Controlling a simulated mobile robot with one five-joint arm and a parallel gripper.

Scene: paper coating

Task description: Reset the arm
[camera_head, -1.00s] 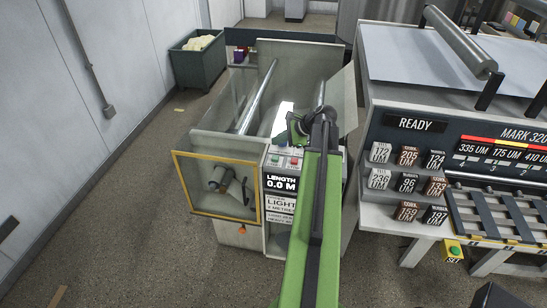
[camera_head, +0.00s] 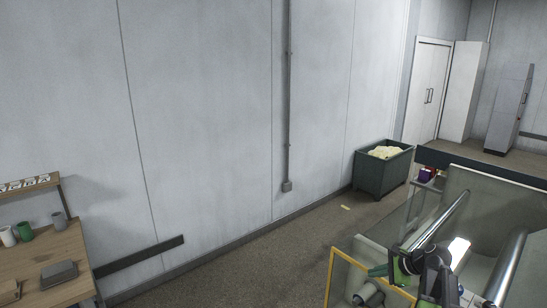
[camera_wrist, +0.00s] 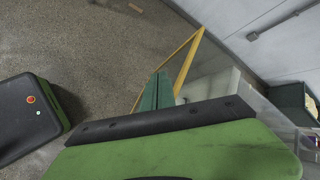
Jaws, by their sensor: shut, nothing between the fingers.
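My arm rises from the bottom right of the head view, with its dark wrist joint in front of the coating machine. My gripper (camera_wrist: 157,92) shows in the wrist view as two teal ridged fingers lying close together, shut and empty. In the head view, its teal fingers (camera_head: 378,270) point left near the yellow-framed panel. Most of my arm below the wrist is cut off by the bottom edge of the head view.
The machine's yellow-framed clear panel (camera_head: 334,272) is close to my gripper; it also shows in the wrist view (camera_wrist: 185,60). A green bin (camera_head: 382,175) stands by the wall. A wooden bench (camera_head: 40,262) with cups is at left.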

